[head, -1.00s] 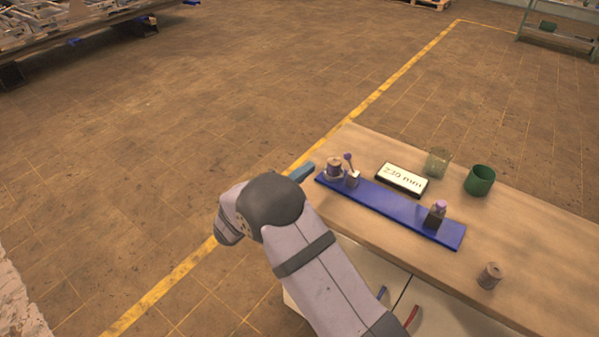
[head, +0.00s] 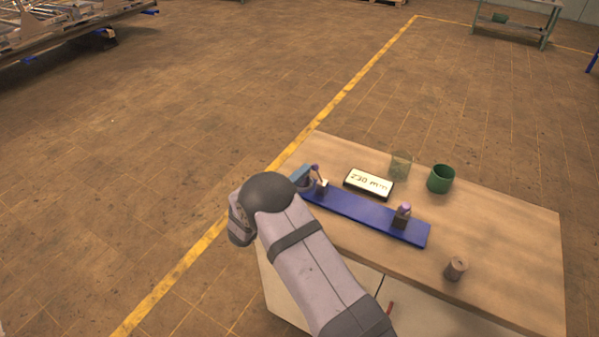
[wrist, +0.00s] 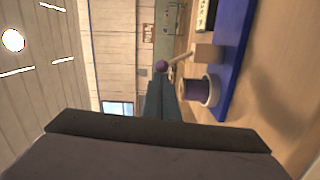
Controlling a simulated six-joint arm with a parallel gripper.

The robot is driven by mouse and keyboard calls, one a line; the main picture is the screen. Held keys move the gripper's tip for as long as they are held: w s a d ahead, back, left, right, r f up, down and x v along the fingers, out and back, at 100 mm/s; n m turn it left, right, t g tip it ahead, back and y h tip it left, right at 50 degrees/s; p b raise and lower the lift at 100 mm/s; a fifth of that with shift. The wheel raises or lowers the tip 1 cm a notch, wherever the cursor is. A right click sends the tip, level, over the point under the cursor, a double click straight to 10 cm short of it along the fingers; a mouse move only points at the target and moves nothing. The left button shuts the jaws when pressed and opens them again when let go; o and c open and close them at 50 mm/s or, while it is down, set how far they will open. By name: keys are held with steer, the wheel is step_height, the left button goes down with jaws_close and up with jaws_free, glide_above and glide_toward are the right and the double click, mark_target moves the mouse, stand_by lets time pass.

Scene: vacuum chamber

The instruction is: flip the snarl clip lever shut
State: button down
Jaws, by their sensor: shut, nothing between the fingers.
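The snarl clip is a small pale block (head: 321,187) near the left end of a blue strip (head: 365,209), with a thin lever ending in a purple knob (head: 316,167). The lever stands up, tilted off vertical. In the wrist view, the lever (wrist: 181,57) runs from the block (wrist: 207,53) to the purple knob (wrist: 161,66). My gripper (wrist: 154,82) is shut and empty, its fingertips very near the knob; I cannot tell whether they touch. In the head view my gripper (head: 301,176) is at the strip's left end, largely hiding the purple spool (wrist: 195,88).
A second purple-topped part (head: 402,213) stands at the strip's right end. Behind the strip are a display reading 230 mm (head: 369,184), a clear glass (head: 400,163) and a green cup (head: 440,179). A brown spool (head: 456,267) stands at the bench's front right.

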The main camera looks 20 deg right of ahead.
steer(key=shift+s+d+r+m+b, duration=0.2)
steer(key=shift+m+b, duration=0.3)
steer(key=shift+b, duration=0.55)
steer(key=shift+s+d+r+m+b, duration=0.15)
steer(key=shift+m+b, duration=0.35)
steer(key=shift+b, duration=0.55)
steer(key=shift+s+d+m+b, duration=0.1)
steer(key=shift+m+b, duration=0.2)
steer(key=shift+b, duration=0.35)
steer(key=s+d+m+y+b, duration=0.1)
steer(key=s+d+m+b, duration=0.4)
steer(key=b, duration=1.6)
steer(key=s+a+r+b, duration=0.1)
steer(key=s+a+r, duration=0.1)
steer(key=a, duration=0.4)
steer(key=s+a+r+m, duration=0.1)
steer(key=s+a+r, duration=0.1)
steer(key=a, duration=0.4)
steer(key=shift+s+a+r+b, duration=0.25)
steer(key=shift+s+b, duration=0.15)
steer(key=shift+s, duration=0.35)
